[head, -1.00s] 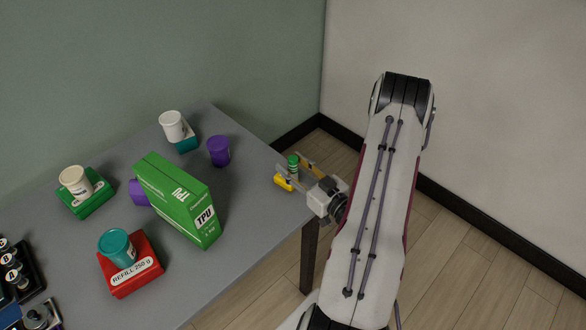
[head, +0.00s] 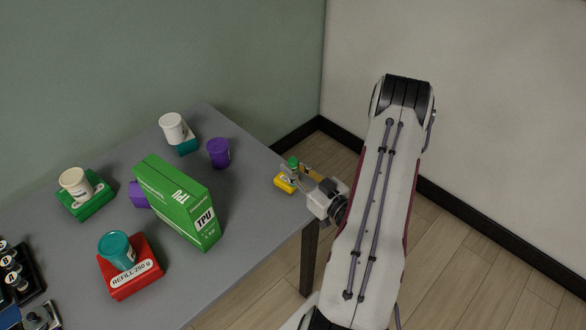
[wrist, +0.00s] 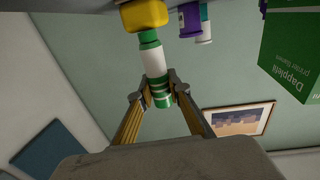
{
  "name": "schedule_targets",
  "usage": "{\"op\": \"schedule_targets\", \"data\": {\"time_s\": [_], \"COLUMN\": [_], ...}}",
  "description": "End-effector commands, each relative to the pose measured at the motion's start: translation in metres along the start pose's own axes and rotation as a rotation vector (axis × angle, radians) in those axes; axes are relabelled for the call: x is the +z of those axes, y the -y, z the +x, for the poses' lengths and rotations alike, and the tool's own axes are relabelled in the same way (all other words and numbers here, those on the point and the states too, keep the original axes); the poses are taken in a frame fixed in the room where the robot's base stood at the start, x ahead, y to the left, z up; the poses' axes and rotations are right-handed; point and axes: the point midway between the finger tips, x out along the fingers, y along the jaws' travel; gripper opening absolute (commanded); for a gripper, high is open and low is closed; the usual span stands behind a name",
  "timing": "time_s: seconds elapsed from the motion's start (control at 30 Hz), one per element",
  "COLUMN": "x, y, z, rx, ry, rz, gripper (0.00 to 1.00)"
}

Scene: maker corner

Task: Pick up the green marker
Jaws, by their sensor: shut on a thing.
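The green marker (head: 293,162) is upright at the table's right edge, its green top showing in the head view. In the wrist view the marker (wrist: 154,63) has a white middle and green ends. One end meets a yellow block (head: 285,183), which also shows in the wrist view (wrist: 143,15); the marker seems to stand on it. My gripper (head: 300,171) reaches in from the right. In the wrist view my gripper (wrist: 158,90) has its fingertips on both sides of the marker's green end, shut on it.
On the grey table (head: 240,232), a tall green TPU box (head: 177,200) stands left of my gripper. A purple cup (head: 218,153) and a white cup (head: 171,127) on a teal block (head: 187,146) stand behind. Bare tabletop lies between box and gripper.

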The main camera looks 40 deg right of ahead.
Motion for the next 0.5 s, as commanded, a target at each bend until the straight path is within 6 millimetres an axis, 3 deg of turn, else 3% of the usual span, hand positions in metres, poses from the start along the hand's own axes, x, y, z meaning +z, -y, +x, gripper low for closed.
{"op": "schedule_targets", "data": {"time_s": [0.5], "x": [-0.032], "y": [0.0], "z": [0.0], "rx": [0.0], "ry": [-0.001], "rz": [-0.002], "gripper": [0.0]}}
